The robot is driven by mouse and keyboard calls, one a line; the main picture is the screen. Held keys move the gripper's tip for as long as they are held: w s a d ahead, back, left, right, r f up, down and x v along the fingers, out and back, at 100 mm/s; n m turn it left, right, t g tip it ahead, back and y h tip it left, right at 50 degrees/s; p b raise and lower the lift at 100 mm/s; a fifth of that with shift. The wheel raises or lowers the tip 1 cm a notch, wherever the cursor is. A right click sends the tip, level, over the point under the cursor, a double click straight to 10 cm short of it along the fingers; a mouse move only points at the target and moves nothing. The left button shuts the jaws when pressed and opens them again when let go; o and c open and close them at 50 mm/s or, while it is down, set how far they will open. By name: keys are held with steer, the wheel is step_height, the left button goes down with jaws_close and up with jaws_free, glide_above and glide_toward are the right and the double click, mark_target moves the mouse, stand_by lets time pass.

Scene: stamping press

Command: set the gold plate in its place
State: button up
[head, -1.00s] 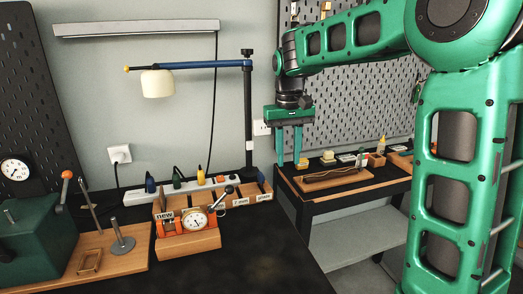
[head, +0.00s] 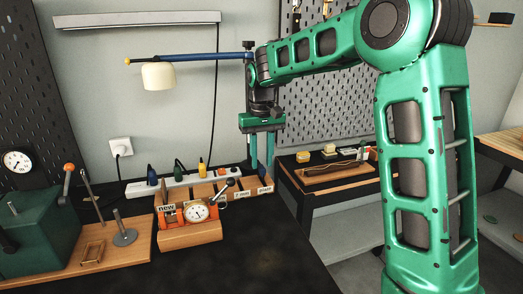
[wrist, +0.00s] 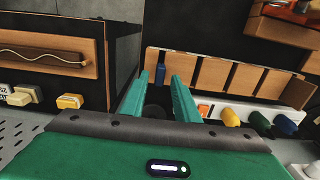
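I cannot make out a gold plate in either view. My gripper (head: 262,168) points straight down over the right end of the wooden tray (head: 188,238), by the compartment labelled "plate". In the wrist view my gripper (wrist: 162,78) has its two green fingers apart, with no held thing visible between them. A small blue piece (wrist: 160,70) shows in the end compartment, between the fingertips in that picture. A small brown frame (head: 92,252) lies on the board (head: 125,258) beside the green press (head: 40,243). The floors of the tray's compartments are largely hidden in the head view.
A dial gauge (head: 196,211) with a lever stands at the tray's front. A white power strip (head: 183,183) with plugs runs behind it. A lamp (head: 158,76) hangs above. A side table (head: 325,180) stands to the right. The dark bench front (head: 250,265) is clear.

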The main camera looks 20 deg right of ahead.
step_height(320, 180, down, 2)
steer(key=shift+f, duration=0.2)
steer(key=shift+r, duration=0.1)
jaws_close()
steer(key=shift+r, duration=0.1)
steer(key=shift+r, duration=1.95)
